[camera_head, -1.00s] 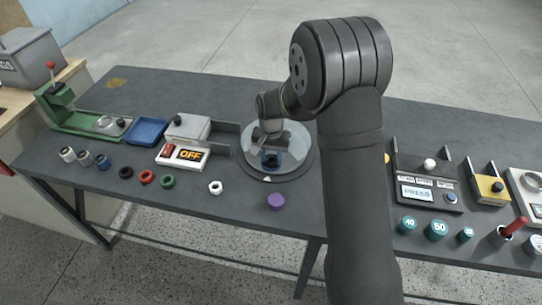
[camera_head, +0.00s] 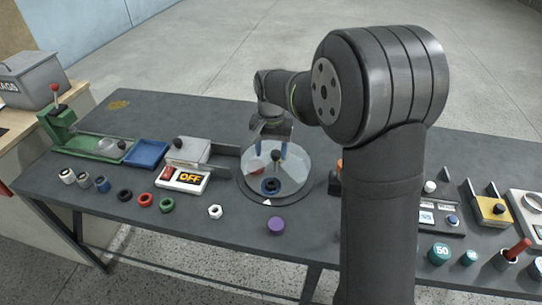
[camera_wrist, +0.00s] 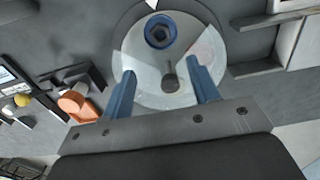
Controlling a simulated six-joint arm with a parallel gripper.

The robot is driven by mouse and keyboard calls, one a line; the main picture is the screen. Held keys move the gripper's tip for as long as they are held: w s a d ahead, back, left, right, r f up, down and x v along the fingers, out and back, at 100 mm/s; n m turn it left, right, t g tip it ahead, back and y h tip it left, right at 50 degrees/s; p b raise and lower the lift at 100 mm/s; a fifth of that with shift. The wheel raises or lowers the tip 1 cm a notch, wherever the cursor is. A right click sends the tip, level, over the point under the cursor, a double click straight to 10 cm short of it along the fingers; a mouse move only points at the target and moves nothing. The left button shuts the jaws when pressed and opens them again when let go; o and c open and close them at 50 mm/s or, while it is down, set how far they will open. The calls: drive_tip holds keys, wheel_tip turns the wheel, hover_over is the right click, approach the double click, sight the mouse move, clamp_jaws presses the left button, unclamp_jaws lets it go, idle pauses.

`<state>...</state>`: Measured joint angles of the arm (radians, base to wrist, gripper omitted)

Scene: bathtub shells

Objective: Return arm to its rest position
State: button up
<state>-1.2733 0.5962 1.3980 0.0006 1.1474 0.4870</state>
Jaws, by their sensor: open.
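My gripper (camera_head: 273,144) is over the round turntable-like disc (camera_head: 300,178) on the dark table. A blue ring (camera_head: 270,185) lies on the near part of the disc, also seen in the wrist view (camera_wrist: 160,31). A dark knob on a post (camera_head: 276,157) stands at the disc's middle, apart from the fingers as far as I can tell. My upper arm hides part of the table to the right.
Several rings and a purple piece (camera_head: 275,225) lie along the front. A yellow block (camera_head: 491,209) and teal numbered pieces (camera_head: 441,251) are at right. An orange part (camera_wrist: 77,103) shows in the wrist view.

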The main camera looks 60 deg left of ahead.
sight(271, 183)
drive_tip(key=shift+f, duration=0.1)
wheel_tip(271, 183, down, 13)
drive_tip(key=shift+r, duration=0.15)
idle(0.5)
drive_tip(key=shift+r, duration=0.1)
